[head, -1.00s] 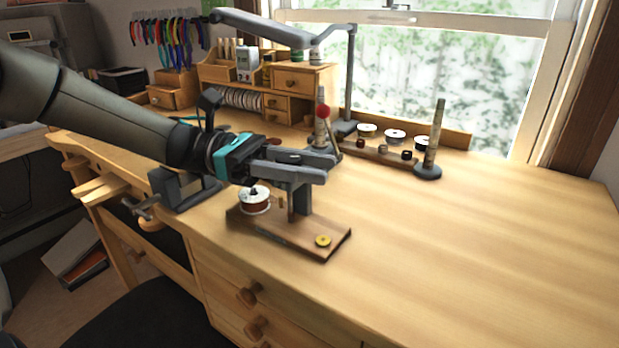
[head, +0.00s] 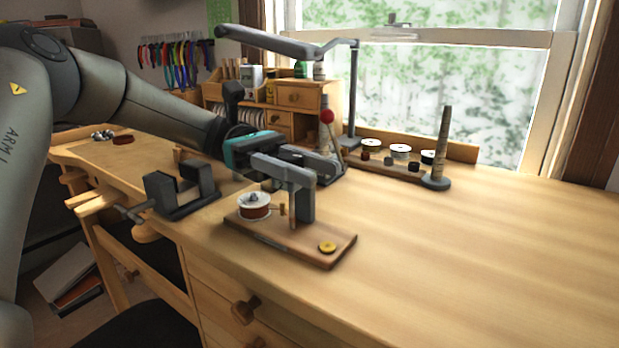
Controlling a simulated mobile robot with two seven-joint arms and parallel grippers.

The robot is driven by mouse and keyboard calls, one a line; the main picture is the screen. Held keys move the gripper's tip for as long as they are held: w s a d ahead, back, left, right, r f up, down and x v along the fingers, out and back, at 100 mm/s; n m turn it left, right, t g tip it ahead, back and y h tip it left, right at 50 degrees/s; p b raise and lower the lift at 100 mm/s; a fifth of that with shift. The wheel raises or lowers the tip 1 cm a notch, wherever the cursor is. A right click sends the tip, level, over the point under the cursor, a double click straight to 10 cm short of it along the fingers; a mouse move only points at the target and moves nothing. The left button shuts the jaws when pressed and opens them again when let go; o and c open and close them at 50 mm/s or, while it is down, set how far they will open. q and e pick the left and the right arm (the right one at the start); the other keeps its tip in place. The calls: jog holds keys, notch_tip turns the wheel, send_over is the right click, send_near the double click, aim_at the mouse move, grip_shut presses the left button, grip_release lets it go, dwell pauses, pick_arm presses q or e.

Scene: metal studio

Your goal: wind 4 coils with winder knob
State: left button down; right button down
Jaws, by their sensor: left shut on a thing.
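The winder has a wooden base (head: 290,240) near the bench's front edge, with a grey upright post (head: 305,200) and a yellow button-like disc (head: 327,247) at its right end. A spool of copper-coloured wire (head: 255,209) stands upright at its left end. I cannot tell how many turns are wound. My right gripper is not in view.
A rack (head: 395,171) with several spools and a dark-based post (head: 436,182) is behind to the right. A grey vise (head: 180,190) is at left. The bench's right side (head: 480,260) is clear.

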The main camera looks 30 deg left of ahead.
pick_arm(q)
jog(key=shift+r+m+g, duration=0.15)
jog(key=shift+m+g, duration=0.45)
jog(key=shift+g, duration=0.2)
jog(key=shift+s+g+y, duration=0.1)
jog(key=shift+g+y, duration=0.3)
jog(key=shift+s+a+m+g+y+p, duration=0.1)
jog(key=shift+s+m+g+y+p, duration=0.1)
jog(key=shift+m+g+y+p, duration=0.55)
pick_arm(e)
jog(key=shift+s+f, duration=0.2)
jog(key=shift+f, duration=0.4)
pick_arm(q)
jog(key=shift+g+h, duration=0.25)
jog(key=c, duration=0.9)
grip_release()
jog(key=o, duration=0.4)
jog(key=shift+b, duration=0.3)
jog(key=shift+o, duration=0.2)
